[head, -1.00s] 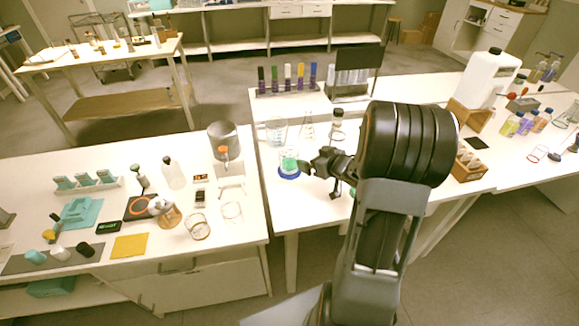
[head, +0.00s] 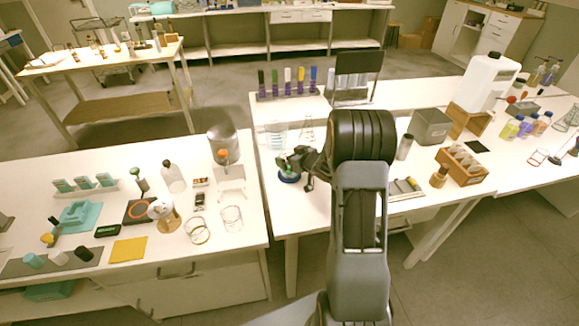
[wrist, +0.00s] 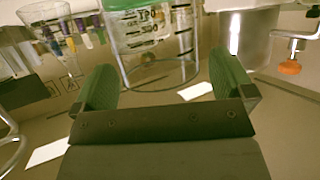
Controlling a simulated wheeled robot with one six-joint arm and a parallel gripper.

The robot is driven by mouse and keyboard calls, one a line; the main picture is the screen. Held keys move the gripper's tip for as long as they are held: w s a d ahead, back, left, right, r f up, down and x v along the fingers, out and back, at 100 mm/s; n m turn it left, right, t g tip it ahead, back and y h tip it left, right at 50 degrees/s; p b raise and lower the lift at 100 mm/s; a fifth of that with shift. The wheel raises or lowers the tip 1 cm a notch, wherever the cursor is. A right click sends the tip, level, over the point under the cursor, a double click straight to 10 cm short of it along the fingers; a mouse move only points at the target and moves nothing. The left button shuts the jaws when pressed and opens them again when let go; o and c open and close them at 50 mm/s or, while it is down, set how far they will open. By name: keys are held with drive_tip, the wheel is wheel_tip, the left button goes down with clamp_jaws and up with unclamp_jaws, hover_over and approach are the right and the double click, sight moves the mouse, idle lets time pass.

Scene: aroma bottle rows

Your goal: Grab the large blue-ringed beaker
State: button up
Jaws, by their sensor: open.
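The blue-ringed beaker stands upright near the left edge of the right-hand table. In the head view its blue ring (head: 289,178) shows at the base, and most of its body is hidden behind my gripper (head: 293,163). In the wrist view my gripper (wrist: 163,68) is open, its green-padded fingers apart with nothing between them. Just beyond them is a clear graduated beaker (wrist: 150,45) with a green band at the picture's top. It looks like the same beaker, but its blue ring does not show there. Whether the fingers touch it I cannot tell.
Another graduated beaker (head: 275,134) and a conical flask (head: 307,130) stand just behind. A rack of coloured tubes (head: 288,90) is farther back. A metal pot (head: 221,142) and an orange-knobbed stand (head: 231,175) are to the left. A grey box (head: 430,127) stands to the right.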

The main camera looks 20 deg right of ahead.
drive_tip(key=shift+w+a+f, duration=0.15)
drive_tip(key=shift+w+f, duration=0.15)
drive_tip(key=shift+w, duration=0.3)
drive_tip(key=c, duration=1.4)
drive_tip(key=shift+r, duration=0.15)
